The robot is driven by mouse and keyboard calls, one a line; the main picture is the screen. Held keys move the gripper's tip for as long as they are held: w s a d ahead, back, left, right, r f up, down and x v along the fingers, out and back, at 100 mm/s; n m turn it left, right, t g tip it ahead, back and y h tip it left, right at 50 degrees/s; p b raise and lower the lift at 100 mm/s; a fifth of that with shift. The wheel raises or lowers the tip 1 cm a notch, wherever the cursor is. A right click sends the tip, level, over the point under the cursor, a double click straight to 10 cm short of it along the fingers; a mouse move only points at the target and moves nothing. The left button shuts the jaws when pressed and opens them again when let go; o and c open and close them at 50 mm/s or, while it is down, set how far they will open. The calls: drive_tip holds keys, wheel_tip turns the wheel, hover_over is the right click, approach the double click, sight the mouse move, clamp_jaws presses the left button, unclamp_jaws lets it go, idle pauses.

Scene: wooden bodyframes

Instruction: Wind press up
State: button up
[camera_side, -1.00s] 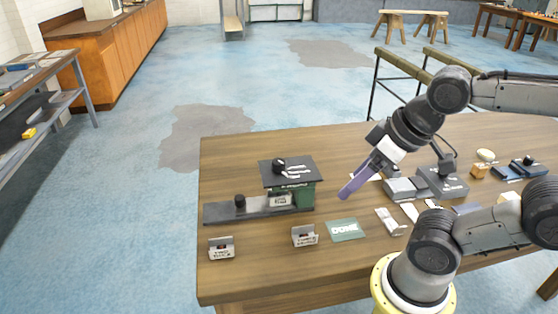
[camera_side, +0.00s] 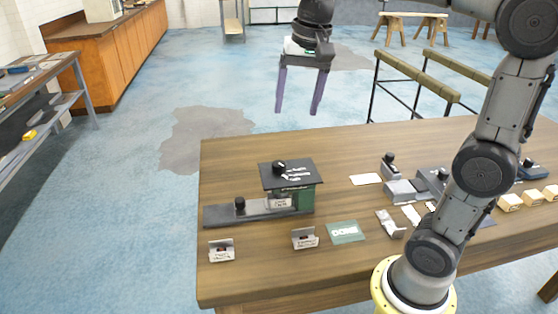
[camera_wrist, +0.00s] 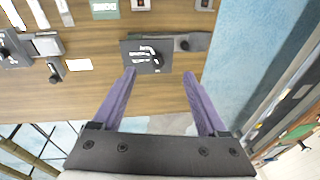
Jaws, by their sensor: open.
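The press (camera_side: 288,174) stands on the left part of the wooden table. It has a dark flat top with a black knob (camera_side: 279,167) and white markings, over a green body (camera_side: 303,197). A long dark base (camera_side: 262,211) runs out to the left with a second black knob (camera_side: 240,203) on it. A small light labelled block (camera_side: 281,201) sits at the body's front. My gripper (camera_side: 297,108) is open and empty, fingers down, high above and behind the press. In the wrist view the press top (camera_wrist: 146,57) lies ahead of the open fingers (camera_wrist: 160,82).
A green "DONE" card (camera_side: 346,231) lies right of the press. Grey blocks, another knobbed device (camera_side: 390,167) and wooden cubes (camera_side: 510,202) occupy the right side.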

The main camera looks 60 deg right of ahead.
drive_tip(key=w+d+f+m+g, duration=0.1)
drive_tip(key=w+d+f, duration=0.15)
drive_tip(key=w, duration=0.25)
drive_tip(key=g, duration=0.1)
approach(279, 163)
drive_tip(key=shift+m, duration=0.3)
wheel_tip(279, 163, down, 9)
drive_tip(key=shift+d+f, duration=0.1)
drive_tip(key=shift+d, duration=0.05)
drive_tip(key=shift+c, duration=0.3)
clamp_jaws()
